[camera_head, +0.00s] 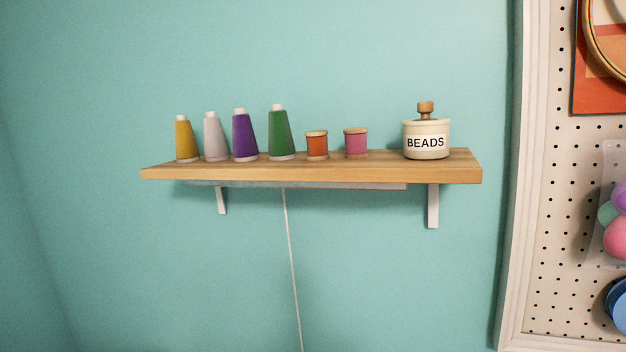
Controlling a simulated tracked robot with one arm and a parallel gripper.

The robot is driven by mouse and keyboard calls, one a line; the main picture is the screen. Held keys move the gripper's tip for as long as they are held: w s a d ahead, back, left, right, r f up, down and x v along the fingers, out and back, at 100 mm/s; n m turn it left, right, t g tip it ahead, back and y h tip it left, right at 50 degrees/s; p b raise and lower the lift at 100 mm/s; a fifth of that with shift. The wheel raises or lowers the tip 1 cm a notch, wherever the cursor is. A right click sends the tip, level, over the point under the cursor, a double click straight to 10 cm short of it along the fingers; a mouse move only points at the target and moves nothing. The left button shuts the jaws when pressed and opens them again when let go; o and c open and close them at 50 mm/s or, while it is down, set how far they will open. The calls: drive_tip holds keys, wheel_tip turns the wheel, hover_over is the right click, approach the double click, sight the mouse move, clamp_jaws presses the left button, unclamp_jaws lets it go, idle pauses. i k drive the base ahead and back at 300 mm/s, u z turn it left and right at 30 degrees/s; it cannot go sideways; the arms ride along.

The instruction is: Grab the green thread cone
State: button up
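The green thread cone (281,134) stands upright on a wooden wall shelf (380,171), a little left of the shelf's middle. It has a white tip and a pale base. A purple cone (244,136) stands close on its left, and an orange thread spool (316,146) stands on its right with a small gap. My gripper does not show in this view.
A grey cone (215,138), a yellow cone (185,140), a pink spool (355,143) and a lidded BEADS jar (426,142) share the shelf. White brackets and a hanging cord (291,250) are below. A framed pegboard (560,200) is at right.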

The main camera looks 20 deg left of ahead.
sight(280, 147)
drive_tip(key=z, duration=0.05)
drive_tip(key=k, duration=1.3)
drive_tip(key=u, duration=0.45)
drive_tip(key=i, duration=1.05)
drive_tip(key=z, duration=0.05)
